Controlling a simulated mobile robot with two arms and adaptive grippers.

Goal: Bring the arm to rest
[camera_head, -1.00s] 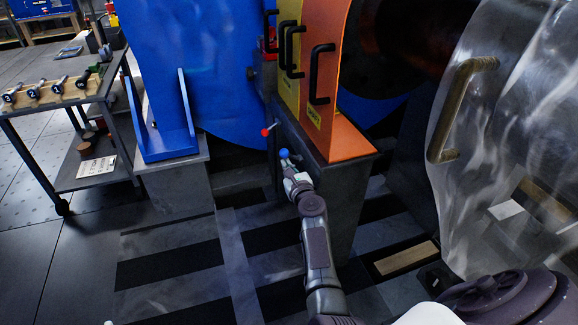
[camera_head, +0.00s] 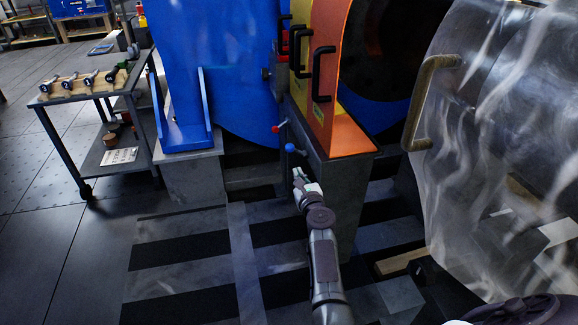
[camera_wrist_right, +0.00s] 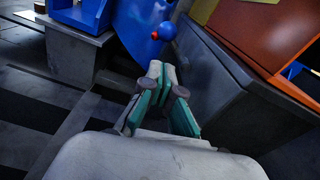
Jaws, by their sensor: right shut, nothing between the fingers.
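My right gripper (camera_head: 298,172) is shut and empty. In the head view it points away from me, just below and in front of a blue ball knob (camera_head: 290,147) on the grey pedestal (camera_head: 325,190), apart from it. The wrist view shows its green-edged fingers (camera_wrist_right: 167,70) together at the tips, with the blue knob (camera_wrist_right: 167,31) beyond them. A red knob (camera_head: 276,128) sits a little above and left of the blue one. My left gripper is not in view.
Orange and yellow panels (camera_head: 325,80) with black handles stand on the pedestal. A blue housing (camera_head: 225,75) is to the left. A clear curved cover (camera_head: 490,130) with a tan handle (camera_head: 425,100) is close on the right. A tool cart (camera_head: 105,90) stands far left. Dark floor slots lie between grey plates.

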